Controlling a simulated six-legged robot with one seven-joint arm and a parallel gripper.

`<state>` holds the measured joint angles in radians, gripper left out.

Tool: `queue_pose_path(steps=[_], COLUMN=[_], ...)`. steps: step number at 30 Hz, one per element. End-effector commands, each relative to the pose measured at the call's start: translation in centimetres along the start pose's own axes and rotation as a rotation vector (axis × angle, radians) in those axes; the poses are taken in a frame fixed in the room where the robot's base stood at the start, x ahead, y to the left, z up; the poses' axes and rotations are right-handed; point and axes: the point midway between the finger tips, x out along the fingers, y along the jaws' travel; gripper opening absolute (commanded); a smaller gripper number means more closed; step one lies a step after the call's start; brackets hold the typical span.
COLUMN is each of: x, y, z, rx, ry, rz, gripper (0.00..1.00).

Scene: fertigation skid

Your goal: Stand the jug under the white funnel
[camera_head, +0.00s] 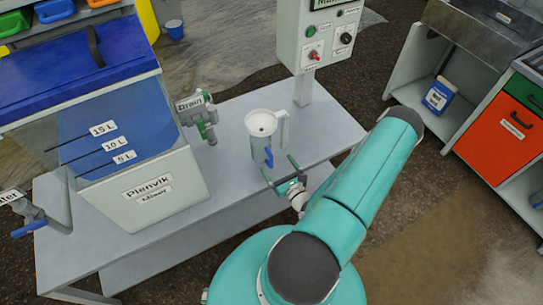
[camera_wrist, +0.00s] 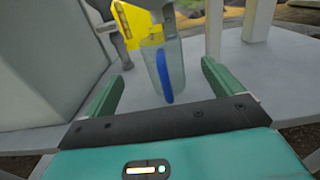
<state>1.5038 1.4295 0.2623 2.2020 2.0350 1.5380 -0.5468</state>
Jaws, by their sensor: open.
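The jug (camera_head: 257,151) is clear with a blue handle and stands upright on the grey bench. It also shows in the wrist view (camera_wrist: 176,66), with its handle facing me. The white funnel (camera_head: 261,122) shows as a round white mouth at the jug's top in the head view, beside a pale upright piece. In the wrist view a grey-white spout hangs above the jug; I cannot tell if they are exactly in line. My gripper (camera_head: 279,167) is open, on the near side of the jug. Its fingers point toward the jug, which shows between them, apparently untouched.
A large tank (camera_head: 160,207) marked with litre lines stands left on the bench (camera_head: 228,185). A green drain valve (camera_head: 203,118) juts out beside it, left of the jug. A control box (camera_head: 322,35) on a post stands behind right. Cabinets with a red drawer (camera_head: 500,122) are far right.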

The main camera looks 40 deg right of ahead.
Motion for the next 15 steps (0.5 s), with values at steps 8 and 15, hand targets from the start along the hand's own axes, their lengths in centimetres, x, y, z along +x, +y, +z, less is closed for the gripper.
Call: queue_pose_path(steps=[8, 15], x=[-2.1, -0.9], y=[0.0, 0.9], z=[0.0, 2.1], rx=[0.001, -0.043], ry=[0.0, -0.027], rz=[-0.001, 0.102], gripper=[0.91, 0.91])
